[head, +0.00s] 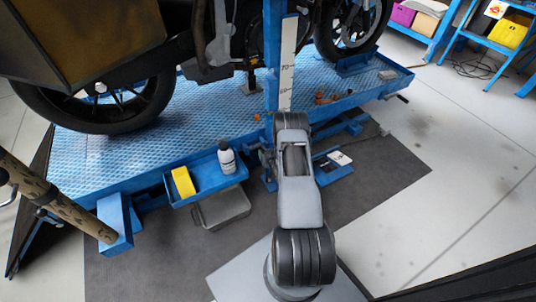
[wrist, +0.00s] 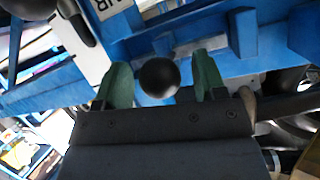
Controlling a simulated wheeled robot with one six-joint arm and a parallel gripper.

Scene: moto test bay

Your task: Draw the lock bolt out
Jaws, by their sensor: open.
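A round black knob (wrist: 159,77), apparently the lock bolt's handle, shows in the wrist view in front of blue metalwork. My gripper (wrist: 162,70) is open, with one green finger on each side of the knob. Small gaps show between the knob and the fingers, wider on the right. The bolt's shaft is hidden behind the knob. In the head view my arm covers the spot at the foot of the blue post (head: 271,60), and I cannot make out the knob there.
A motorcycle stands on the blue lift platform (head: 130,150). A white scale plate (head: 288,65) is on the post. A blue side tray (head: 208,182) holds a white bottle (head: 226,158) and a yellow item (head: 183,182).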

